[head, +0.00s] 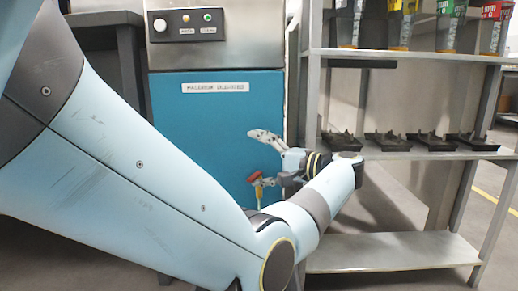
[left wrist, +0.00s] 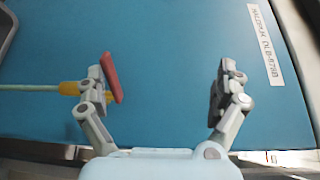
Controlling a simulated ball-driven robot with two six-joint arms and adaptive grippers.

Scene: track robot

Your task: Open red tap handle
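The red tap handle (head: 254,177) sits on a small yellow tap (head: 259,190) in front of the blue machine panel. My left gripper (head: 256,156) is open at the tap, with one finger above the handle and the other close to it. In the left wrist view, the red handle (left wrist: 110,77) lies along the inner side of the left finger of my open gripper (left wrist: 158,88). I cannot tell whether they touch. The finger partly covers the yellow tap (left wrist: 69,88), which joins a pale pipe (left wrist: 28,88). The space towards the other finger is empty. My right gripper is not in view.
The blue panel (head: 190,120) with a white label (head: 215,87) stands behind the tap. Above it is a metal control panel (head: 240,35) with a button and lamps. A metal shelf (head: 400,250) with dark trays and colourful dispensers stands close on the right.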

